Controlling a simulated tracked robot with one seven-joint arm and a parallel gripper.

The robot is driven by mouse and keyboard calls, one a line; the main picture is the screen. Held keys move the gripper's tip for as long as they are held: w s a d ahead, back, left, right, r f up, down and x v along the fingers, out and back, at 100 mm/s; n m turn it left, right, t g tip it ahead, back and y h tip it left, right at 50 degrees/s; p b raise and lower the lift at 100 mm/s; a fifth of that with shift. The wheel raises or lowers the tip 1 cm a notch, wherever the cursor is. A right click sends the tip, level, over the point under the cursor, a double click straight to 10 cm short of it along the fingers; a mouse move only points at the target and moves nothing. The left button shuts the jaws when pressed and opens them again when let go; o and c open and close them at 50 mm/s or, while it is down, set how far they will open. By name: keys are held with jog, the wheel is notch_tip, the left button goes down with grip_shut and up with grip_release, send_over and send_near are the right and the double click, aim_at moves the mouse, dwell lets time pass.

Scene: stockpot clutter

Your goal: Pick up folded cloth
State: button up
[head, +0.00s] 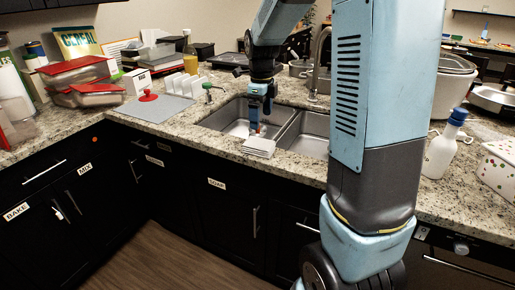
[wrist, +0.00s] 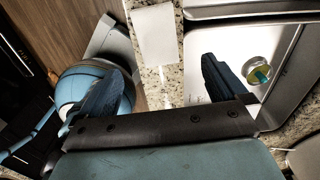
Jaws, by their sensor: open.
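The folded cloth (head: 259,147) is a white, layered, flat bundle at the front edge of the granite counter, just before the sink. In the wrist view, a white cloth (wrist: 155,34) lies at the top, on the counter strip beside the sink. My gripper (head: 254,130) is above and just behind the cloth in the head view, pointing down. In the wrist view, my gripper (wrist: 160,65) has its two blue fingers wide apart with nothing between them. The cloth lies beyond the fingertips. Whether a fingertip touches it cannot be told.
The steel double sink (head: 232,116) lies behind the cloth, with a faucet (head: 314,62) at its back. A grey mat (head: 157,107) and red-lidded containers (head: 77,72) stand left. A white bottle (head: 441,150) stands right.

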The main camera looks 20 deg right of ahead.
send_over(259, 142)
jog(key=f, duration=0.5)
jog(key=shift+s+d+f, duration=0.1)
jog(key=shift+d+f, duration=0.2)
jog(key=shift+f, duration=0.1)
jog(key=shift+a+f, duration=0.15)
jog(key=shift+f, duration=1.2)
jog(key=shift+a+f, duration=0.15)
jog(key=shift+f, duration=1.2)
jog(key=shift+c, duration=0.3)
jog(key=c, duration=1)
jog(key=shift+r, duration=0.1)
